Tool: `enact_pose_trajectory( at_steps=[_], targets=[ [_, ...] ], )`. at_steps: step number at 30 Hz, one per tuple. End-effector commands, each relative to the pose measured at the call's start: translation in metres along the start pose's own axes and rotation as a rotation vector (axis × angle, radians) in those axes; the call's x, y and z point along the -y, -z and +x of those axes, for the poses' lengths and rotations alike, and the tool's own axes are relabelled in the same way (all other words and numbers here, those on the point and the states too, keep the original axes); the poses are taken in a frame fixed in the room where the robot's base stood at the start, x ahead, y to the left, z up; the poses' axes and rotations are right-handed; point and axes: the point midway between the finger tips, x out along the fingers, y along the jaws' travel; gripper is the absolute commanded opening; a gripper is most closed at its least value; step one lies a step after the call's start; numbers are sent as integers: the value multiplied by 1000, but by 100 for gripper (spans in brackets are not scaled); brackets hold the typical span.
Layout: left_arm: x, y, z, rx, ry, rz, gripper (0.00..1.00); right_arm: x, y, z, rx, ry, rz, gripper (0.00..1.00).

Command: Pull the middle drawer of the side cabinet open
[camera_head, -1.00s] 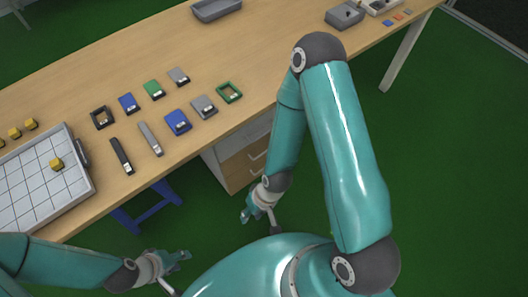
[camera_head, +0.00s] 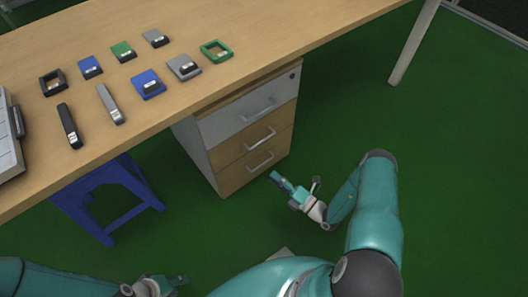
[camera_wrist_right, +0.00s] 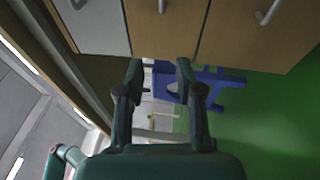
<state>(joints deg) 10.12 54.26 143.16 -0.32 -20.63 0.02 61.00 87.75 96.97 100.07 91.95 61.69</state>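The side cabinet (camera_head: 193,143) stands under the table, with a grey top drawer and two wood-coloured drawers below it. The middle drawer (camera_head: 238,150) looks flush with the front and has a silver bar handle (camera_head: 259,138). In the right wrist view the middle drawer (camera_wrist_right: 165,32) lies beyond the fingertips, its handle (camera_wrist_right: 162,5) at the top edge. My right gripper (camera_head: 276,183) is right of and below the cabinet front, apart from it; its fingers (camera_wrist_right: 158,72) are open and empty. My left gripper (camera_head: 181,281) is low in the head view, away from the cabinet, its fingers unclear.
The wooden table (camera_head: 210,95) above the cabinet carries several small blue, green, grey and black items. A blue stool (camera_head: 105,205) stands left of the cabinet. A table leg (camera_head: 414,45) is at the upper right. Green floor right of the cabinet is clear.

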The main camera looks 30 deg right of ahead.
Motion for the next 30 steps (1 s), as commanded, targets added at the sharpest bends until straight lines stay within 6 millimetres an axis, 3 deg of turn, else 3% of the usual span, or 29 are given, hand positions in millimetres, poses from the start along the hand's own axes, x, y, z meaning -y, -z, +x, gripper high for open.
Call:
enact_pose_trajectory(
  at_steps=[1,3,8,14,30],
  targets=[
    [4,0,12,0,0,0,40,16,-19,-12,89,-17,19,36],
    [6,0,15,0,0,0,40,19,-37,-22,170,-40,34,36],
    [6,0,16,-1,0,0,40,18,-52,-22,227,-60,44,36],
    [6,0,18,-1,0,0,40,16,-57,7,222,-62,41,36],
    [11,0,30,-1,0,0,40,10,-81,114,221,-62,41,36]
  ],
)
